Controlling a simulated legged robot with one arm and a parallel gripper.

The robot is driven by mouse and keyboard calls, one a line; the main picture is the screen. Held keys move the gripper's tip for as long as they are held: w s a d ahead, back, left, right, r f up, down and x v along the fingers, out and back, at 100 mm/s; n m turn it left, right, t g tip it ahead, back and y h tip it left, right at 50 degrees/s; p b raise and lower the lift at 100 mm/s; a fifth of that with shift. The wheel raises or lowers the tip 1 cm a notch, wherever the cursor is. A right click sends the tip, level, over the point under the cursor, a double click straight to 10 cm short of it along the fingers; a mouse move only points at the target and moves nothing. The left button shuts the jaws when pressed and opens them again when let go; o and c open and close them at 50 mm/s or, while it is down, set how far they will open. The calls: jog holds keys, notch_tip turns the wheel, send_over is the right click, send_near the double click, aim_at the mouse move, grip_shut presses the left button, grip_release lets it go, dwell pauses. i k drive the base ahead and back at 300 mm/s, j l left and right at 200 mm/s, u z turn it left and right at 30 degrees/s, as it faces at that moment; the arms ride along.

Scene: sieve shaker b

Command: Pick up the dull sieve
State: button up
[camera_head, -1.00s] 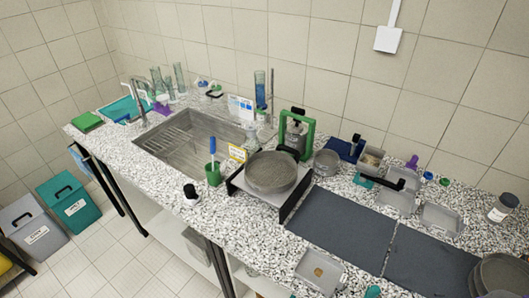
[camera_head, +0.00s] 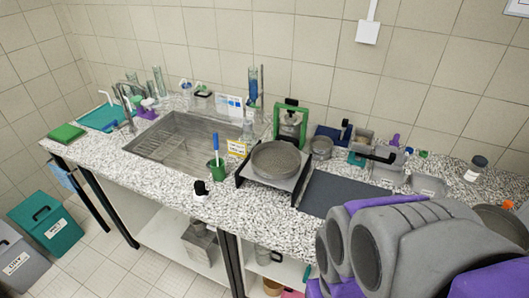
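A round grey sieve (camera_head: 276,159) with a matt look sits flat on the black-sided stand at the middle of the counter. A second round grey sieve or pan (camera_head: 497,218) shows at the right edge, partly hidden behind my arm. I cannot tell for certain which of them is the dull sieve. My grey and purple arm fills the lower right, over the right part of the counter. Its gripper fingers do not show.
The sink (camera_head: 182,138) lies left of the stand, with a green cup (camera_head: 216,172) holding a blue-handled brush between them. A green-framed device (camera_head: 291,122) stands behind the stand. A dark mat (camera_head: 340,194) lies to its right. Grey trays and a jar (camera_head: 475,168) stand at the back right.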

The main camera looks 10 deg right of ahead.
aim_at(270, 160)
jog(key=z, duration=1.85)
jog(key=u, duration=1.85)
jog(key=i+j+z, duration=0.1)
jog(key=j+z, duration=0.15)
jog(key=z, duration=0.25)
jog(key=j+z, duration=0.45)
jog(key=i+j+z, duration=0.1)
jog(key=z, duration=0.4)
jog(key=j, duration=0.1)
